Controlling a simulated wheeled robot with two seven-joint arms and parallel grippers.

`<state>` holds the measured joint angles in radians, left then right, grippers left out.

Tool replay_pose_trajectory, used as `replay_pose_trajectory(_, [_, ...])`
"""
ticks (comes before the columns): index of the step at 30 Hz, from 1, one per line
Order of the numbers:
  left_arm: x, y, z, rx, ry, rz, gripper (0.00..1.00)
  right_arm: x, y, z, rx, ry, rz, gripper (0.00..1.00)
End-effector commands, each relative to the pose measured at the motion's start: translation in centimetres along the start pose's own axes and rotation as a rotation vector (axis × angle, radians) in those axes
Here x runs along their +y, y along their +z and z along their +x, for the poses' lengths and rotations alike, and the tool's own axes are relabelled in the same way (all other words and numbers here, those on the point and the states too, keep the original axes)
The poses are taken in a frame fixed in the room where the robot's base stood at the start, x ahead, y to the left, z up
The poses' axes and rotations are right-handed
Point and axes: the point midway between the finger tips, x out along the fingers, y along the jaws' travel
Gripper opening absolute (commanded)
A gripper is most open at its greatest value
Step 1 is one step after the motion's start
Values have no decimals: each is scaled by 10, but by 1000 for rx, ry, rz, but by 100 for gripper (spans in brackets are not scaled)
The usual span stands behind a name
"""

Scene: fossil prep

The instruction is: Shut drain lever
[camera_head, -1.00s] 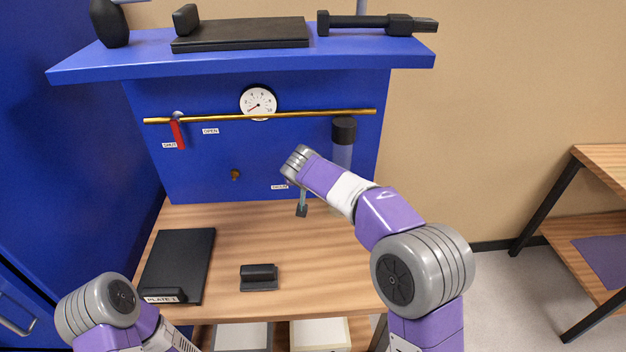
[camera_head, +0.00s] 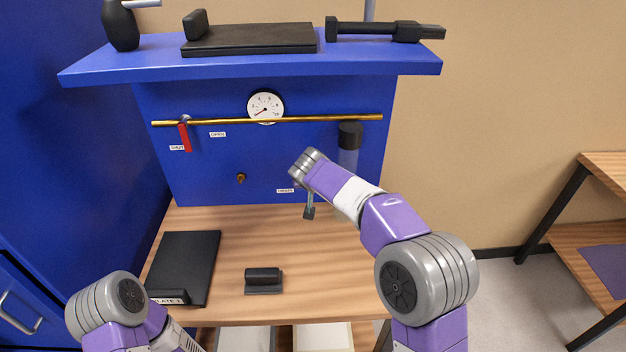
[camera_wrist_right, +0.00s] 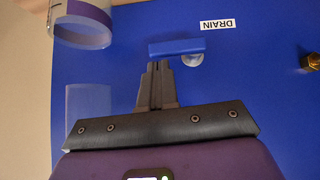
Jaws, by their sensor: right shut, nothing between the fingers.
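The drain lever, a blue bar (camera_wrist_right: 178,47), lies level across the wrist view, with its round pivot (camera_wrist_right: 193,60) near its right end. The white DRAIN label (camera_wrist_right: 215,24) reads upside down beside it. My right gripper (camera_wrist_right: 158,66) is shut and empty; its fingertips are at the lever's lower edge in the picture, touching or very near; I cannot tell which. In the head view my right wrist (camera_head: 308,165) is in front of the blue panel (camera_head: 220,165) and hides the lever. My left arm is at bottom left; its gripper is out of view.
A red lever (camera_head: 185,137) hangs by the SHUT label. A brass knob (camera_head: 241,178) sits lower. A black plate (camera_head: 190,258) and small black block (camera_head: 263,280) lie on the wooden bench (camera_head: 235,222).

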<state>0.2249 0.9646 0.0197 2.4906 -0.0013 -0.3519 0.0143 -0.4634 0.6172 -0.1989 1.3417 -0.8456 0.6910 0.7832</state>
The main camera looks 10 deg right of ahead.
Motion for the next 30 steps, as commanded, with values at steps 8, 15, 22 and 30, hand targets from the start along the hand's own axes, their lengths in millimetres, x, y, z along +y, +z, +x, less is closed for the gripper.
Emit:
replay_pose_trajectory(8, [9,1,-24,1,0,0,43,2,-26,-49,5,-4,2,0])
replay_pose_trajectory(15, [10,1,-28,0,0,0,43,4,-24,-99,3,-4,2,0])
replay_pose_trajectory(22, [11,1,-30,0,0,0,43,5,-23,-122,2,-2,1,0])
replay_pose_trajectory(30, [11,1,-30,0,0,0,43,5,-22,-124,1,-1,2,0])
